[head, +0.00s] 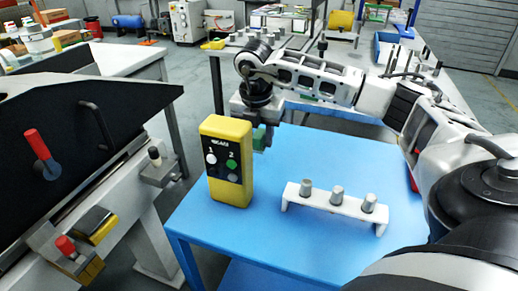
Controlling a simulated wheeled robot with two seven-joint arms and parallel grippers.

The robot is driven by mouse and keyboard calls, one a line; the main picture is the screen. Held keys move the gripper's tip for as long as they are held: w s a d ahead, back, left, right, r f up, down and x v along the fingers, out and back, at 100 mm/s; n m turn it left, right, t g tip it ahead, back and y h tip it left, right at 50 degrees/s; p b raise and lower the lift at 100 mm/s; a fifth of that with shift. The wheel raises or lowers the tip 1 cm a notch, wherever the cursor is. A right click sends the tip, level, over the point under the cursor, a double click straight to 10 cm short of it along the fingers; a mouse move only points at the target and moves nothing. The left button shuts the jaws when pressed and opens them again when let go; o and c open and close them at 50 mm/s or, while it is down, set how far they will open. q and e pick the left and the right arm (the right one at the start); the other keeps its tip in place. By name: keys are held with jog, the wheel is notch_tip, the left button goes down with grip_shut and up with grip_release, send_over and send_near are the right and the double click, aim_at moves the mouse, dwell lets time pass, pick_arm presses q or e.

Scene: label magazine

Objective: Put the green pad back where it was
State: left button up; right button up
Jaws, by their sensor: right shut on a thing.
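My right gripper (258,119) reaches in from the right and points down behind the upper right side of the yellow box. It is shut on the green pad (261,138), a small green block that shows just right of the yellow box (229,162). The box hides part of the gripper and the pad. I cannot tell whether the pad touches the box or the table behind it. My left gripper is not in view.
The yellow box, with buttons marked 1 and 2, stands upright on the blue table (300,250). A white rack (333,203) with three grey pegs stands at right. A black machine (80,130) with red handles is at left. The table front is clear.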

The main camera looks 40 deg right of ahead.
aim_at(259, 148)
notch_tip(259, 148, down, 3)
jog(key=shift+f, duration=0.2)
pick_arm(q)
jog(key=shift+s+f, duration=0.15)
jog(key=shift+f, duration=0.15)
pick_arm(e)
jog(key=shift+f, duration=0.3)
jog(key=shift+f, duration=0.15)
jog(key=o, duration=1)
jog(key=shift+c, duration=0.2)
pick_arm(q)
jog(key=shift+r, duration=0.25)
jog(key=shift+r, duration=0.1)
